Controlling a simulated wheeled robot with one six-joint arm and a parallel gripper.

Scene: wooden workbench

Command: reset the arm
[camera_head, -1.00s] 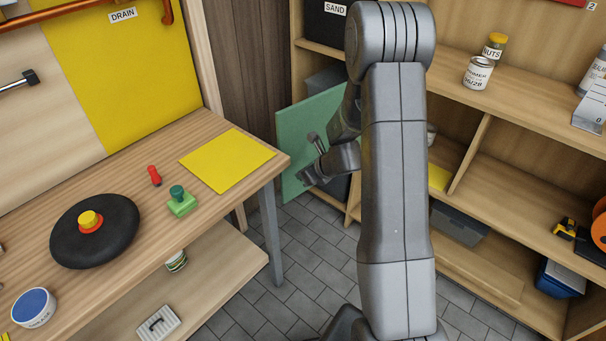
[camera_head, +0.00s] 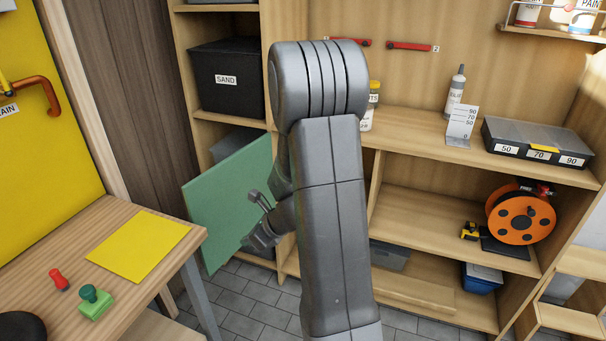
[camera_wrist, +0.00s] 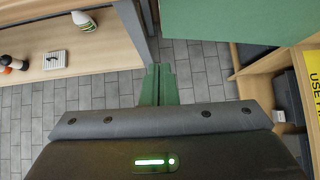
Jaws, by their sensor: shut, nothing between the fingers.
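My arm stands folded in the middle of the head view, its upper link upright in front of the shelves. My gripper (camera_head: 262,201) shows partly behind my arm, in front of a green panel. In the wrist view my gripper (camera_wrist: 159,72) has its two green fingers together, pointing over the tiled floor. Nothing is between them. Part of my gripper is hidden by my arm in the head view.
The green panel (camera_head: 225,190) leans by the shelves, close to my gripper. The workbench (camera_head: 150,285) at left holds a yellow sheet (camera_head: 138,246), a red peg (camera_head: 59,279) and a green block (camera_head: 95,303). A sand box (camera_head: 226,95) and an orange reel (camera_head: 521,219) sit on the shelves.

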